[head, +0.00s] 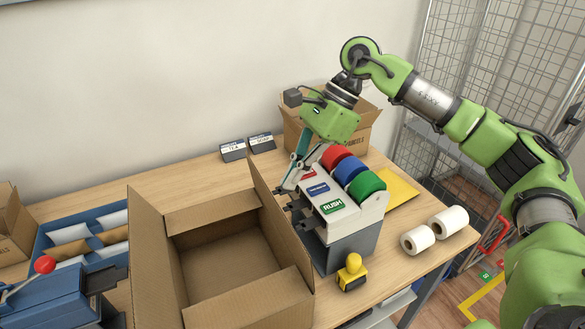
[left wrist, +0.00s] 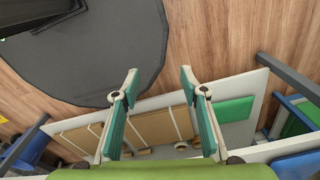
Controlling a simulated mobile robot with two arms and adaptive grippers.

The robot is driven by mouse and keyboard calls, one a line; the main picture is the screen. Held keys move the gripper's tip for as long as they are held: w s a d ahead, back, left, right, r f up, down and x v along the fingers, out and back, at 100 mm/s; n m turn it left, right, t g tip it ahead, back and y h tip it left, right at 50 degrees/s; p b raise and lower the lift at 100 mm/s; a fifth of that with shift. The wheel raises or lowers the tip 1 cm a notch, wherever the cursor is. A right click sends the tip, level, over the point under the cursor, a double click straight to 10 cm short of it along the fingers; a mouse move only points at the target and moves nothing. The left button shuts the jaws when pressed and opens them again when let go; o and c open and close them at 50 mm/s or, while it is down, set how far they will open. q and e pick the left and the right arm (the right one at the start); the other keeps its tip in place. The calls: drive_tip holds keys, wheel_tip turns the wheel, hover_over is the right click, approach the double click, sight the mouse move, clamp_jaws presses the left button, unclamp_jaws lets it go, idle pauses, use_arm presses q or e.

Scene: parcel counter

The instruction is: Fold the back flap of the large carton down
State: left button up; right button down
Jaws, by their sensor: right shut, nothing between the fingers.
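The large brown carton (head: 225,262) stands open on the counter, its inside empty. Its back flap (head: 212,209) stands up along the far edge. The left flap (head: 150,255) and right flap (head: 268,205) also stand up, and the front flap (head: 250,300) shows at the near edge. My right gripper (head: 290,184) is shut and empty, pointing down just right of the right flap's upper end, by the label dispenser. My left gripper is outside the head view; in the left wrist view (left wrist: 158,74) it is open and empty above the floor.
A label dispenser (head: 345,250) with red, blue and green rolls stands right of the carton.

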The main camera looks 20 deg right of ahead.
use_arm(q)
wheel_tip(320, 180, down, 7)
drive_tip(key=w+b, duration=0.2)
drive_tip(key=b, duration=0.4)
drive_tip(key=shift+w+a+b, duration=0.3)
drive_tip(key=shift+a+b, duration=0.05)
drive_tip(key=shift+a, duration=0.05)
use_arm(e)
drive_tip(key=a+r+x, duration=0.1)
drive_tip(key=a+x, duration=0.1)
drive_tip(key=x, duration=1.3)
drive_tip(key=shift+a+r, duration=0.2)
drive_tip(key=shift+a, duration=0.05)
drive_tip(key=shift+w, duration=0.1)
use_arm(q)
drive_tip(key=shift+f, duration=0.2)
use_arm(e)
drive_tip(key=shift+f, duration=0.15)
